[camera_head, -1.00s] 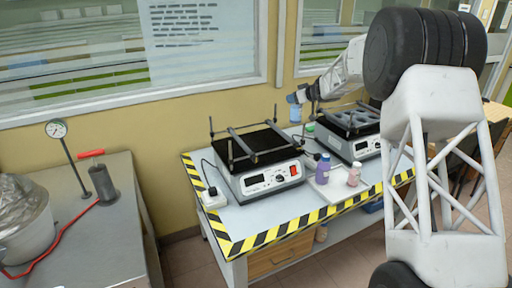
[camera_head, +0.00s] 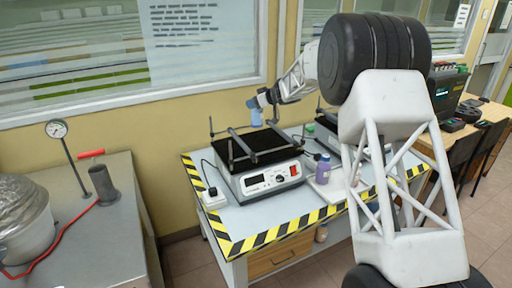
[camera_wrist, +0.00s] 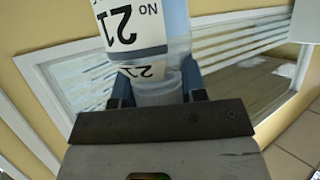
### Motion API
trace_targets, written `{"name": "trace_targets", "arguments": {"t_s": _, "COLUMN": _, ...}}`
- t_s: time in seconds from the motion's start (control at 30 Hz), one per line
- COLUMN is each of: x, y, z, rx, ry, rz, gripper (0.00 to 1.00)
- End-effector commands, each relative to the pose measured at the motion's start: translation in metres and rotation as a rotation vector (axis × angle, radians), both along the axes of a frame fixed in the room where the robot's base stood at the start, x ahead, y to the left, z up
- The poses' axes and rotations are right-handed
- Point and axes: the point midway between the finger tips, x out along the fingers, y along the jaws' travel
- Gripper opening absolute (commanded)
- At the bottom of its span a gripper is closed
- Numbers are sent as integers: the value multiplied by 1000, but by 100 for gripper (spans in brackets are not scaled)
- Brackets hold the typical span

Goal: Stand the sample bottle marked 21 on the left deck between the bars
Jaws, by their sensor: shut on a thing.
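The sample bottle marked 21 (camera_wrist: 140,30) fills the top of the wrist view, pale blue with a white label reading "NO 21". It also shows in the head view as a small blue shape (camera_head: 256,117). My gripper (camera_head: 265,98) is shut on it and holds it in the air above the back right of the left shaker. In the wrist view, my gripper's fingers (camera_wrist: 158,90) sit on both sides of the bottle. The left shaker has a black deck (camera_head: 262,141) with grey bars (camera_head: 243,146) across it. The deck looks empty of bottles.
A purple bottle (camera_head: 323,169) stands on a white tray (camera_head: 331,187) right of the left shaker. My arm hides most of the right shaker. Posts rise at the left deck's corners. A white box (camera_head: 213,198) with a cable sits at the left.

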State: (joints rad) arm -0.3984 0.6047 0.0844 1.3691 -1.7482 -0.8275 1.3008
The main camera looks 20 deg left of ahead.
Motion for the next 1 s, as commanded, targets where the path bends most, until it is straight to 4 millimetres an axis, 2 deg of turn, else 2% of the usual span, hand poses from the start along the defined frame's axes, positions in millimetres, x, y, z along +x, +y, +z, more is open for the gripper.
{"name": "trace_targets", "arguments": {"t_s": 0.17, "x": 0, "y": 0, "z": -5, "rx": 0, "ry": 1, "rz": 0, "gripper": 0}}
{"name": "trace_targets", "arguments": {"t_s": 0.53, "x": 0, "y": 0, "z": -46, "rx": 0, "ry": 1, "rz": 0, "gripper": 0}}
{"name": "trace_targets", "arguments": {"t_s": 1.0, "x": 0, "y": 0, "z": -52, "rx": 0, "ry": 0, "rz": 0, "gripper": 0}}
